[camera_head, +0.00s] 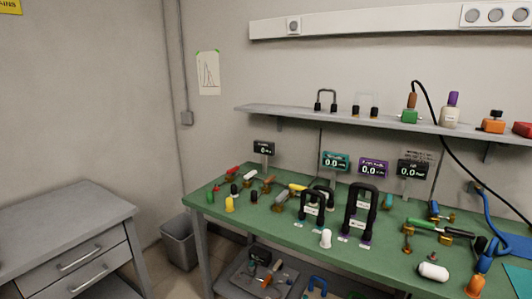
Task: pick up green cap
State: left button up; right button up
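A small green cap-like piece (210,197) stands upright near the left end of the green workbench (285,235). A teal-green piece (388,202) stands farther right, behind the black handled frames; I cannot tell whether it is a cap. Neither of my grippers shows in the head view, so nothing is seen touching these pieces.
A yellow cap (230,204) and several dark caps stand close to the green piece. Black handled frames (360,210) rise mid-bench. A white cap (326,238) stands in front. A shelf (300,112) runs above, and a grey drawer cabinet (65,225) stands left.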

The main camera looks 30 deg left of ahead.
aim_at(209, 195)
jog(key=u, duration=1.45)
